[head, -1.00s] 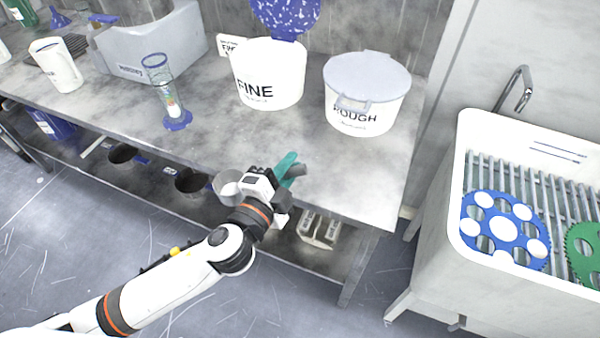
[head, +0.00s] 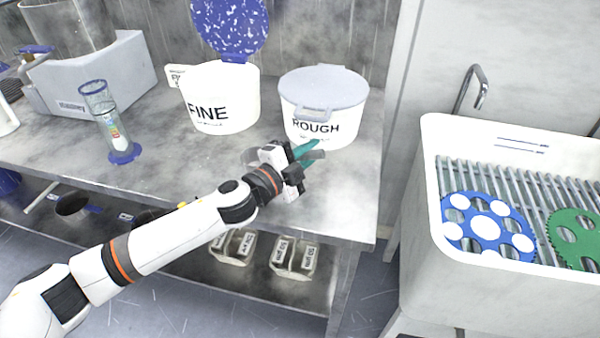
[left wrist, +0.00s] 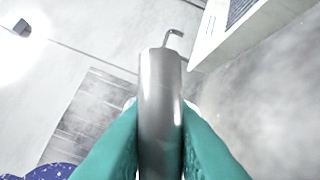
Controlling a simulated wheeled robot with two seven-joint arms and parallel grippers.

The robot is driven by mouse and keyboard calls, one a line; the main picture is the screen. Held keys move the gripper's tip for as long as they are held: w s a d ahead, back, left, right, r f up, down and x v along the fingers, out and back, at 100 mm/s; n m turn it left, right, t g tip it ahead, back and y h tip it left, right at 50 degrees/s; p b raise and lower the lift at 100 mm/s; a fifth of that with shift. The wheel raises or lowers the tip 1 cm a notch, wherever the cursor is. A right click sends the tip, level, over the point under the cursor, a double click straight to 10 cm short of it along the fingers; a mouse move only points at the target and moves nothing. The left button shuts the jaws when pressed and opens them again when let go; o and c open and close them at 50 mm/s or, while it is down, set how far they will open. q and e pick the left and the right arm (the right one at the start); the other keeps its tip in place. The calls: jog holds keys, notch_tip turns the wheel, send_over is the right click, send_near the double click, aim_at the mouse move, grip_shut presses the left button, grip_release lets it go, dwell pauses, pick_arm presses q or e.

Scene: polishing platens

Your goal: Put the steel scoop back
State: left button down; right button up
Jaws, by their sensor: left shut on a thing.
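My left gripper (head: 306,151), with teal fingers, is above the bench in front of the ROUGH tub (head: 318,128). It is shut on the steel scoop, whose grey handle (left wrist: 160,85) stands between the fingers in the left wrist view. In the head view the grey handle end (head: 318,155) sticks out to the right of the fingers. A greyish rounded part behind the wrist looks like the scoop's bowl, but it is mostly hidden. The ROUGH tub's grey lid (head: 325,85) is down. The FINE tub (head: 222,95) has its speckled blue lid (head: 230,25) raised. My right gripper is not in view.
A glass cylinder with a blue foot (head: 122,155) stands left on the bench (head: 345,205). Small boxes (head: 293,257) sit on the lower shelf. A white sink (head: 425,185) with blue (head: 487,228) and green (head: 575,237) discs is at the right. The bench's front right corner is bare.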

pick_arm(q)
jog(key=shift+f+b, duration=0.4)
jog(key=shift+f, duration=1.8)
jog(key=shift+f, duration=0.2)
jog(key=c, duration=1.3)
grip_release()
jog(key=shift+c, duration=0.2)
